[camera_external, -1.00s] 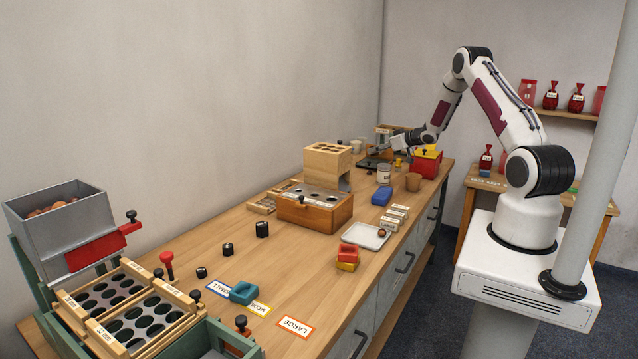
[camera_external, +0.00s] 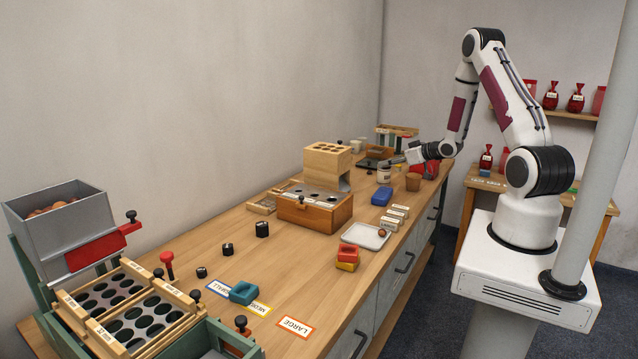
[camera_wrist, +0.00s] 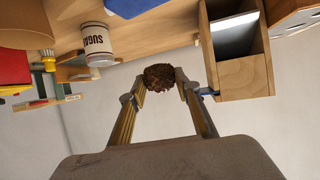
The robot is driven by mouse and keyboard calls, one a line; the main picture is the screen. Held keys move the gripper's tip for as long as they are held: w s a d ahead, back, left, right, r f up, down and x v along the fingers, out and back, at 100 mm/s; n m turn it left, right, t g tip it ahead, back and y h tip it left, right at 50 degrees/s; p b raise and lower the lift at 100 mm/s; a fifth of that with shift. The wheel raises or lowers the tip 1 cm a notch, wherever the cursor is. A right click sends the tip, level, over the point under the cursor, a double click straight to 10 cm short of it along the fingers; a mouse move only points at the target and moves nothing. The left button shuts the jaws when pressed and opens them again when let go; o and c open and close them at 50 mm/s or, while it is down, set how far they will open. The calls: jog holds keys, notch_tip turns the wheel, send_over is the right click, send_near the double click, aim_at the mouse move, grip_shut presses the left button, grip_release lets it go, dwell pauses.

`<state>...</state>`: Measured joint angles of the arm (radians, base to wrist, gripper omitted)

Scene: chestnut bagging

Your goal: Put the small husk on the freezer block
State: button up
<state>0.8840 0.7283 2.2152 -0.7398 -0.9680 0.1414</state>
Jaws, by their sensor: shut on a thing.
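My gripper (camera_wrist: 160,82) is shut on a rough, dark brown husk (camera_wrist: 159,76), held between the two fingertips in the wrist view. In the external view my gripper (camera_external: 397,159) hangs over the far part of the bench, just above and behind the sugar jar; the husk is too small to make out there. A blue block (camera_external: 381,196), which looks like the freezer block, lies flat on the bench nearer the camera than the jar. Its edge also shows at the top of the wrist view (camera_wrist: 134,6), apart from the husk. Nothing is visible on the block.
The sugar jar (camera_external: 384,175) and a brown pot (camera_external: 413,182) stand close to the block. A red box (camera_external: 430,170) is partly hidden by my arm. A wooden stand (camera_external: 327,163) is left of the block. Labelled pale blocks (camera_external: 397,213) and a tray (camera_external: 364,236) lie nearer.

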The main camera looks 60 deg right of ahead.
jog(key=shift+r, duration=0.2)
jog(key=shift+f, duration=0.1)
dwell(0.4)
send_over(387, 192)
jog(key=shift+a+f, duration=0.15)
jog(key=shift+f, duration=1.3)
jog(key=shift+a+f, duration=0.1)
jog(key=shift+f, duration=1.3)
jog(key=shift+f, duration=0.1)
jog(key=shift+f, duration=1.95)
jog(key=shift+f, duration=0.1)
jog(key=o, duration=1)
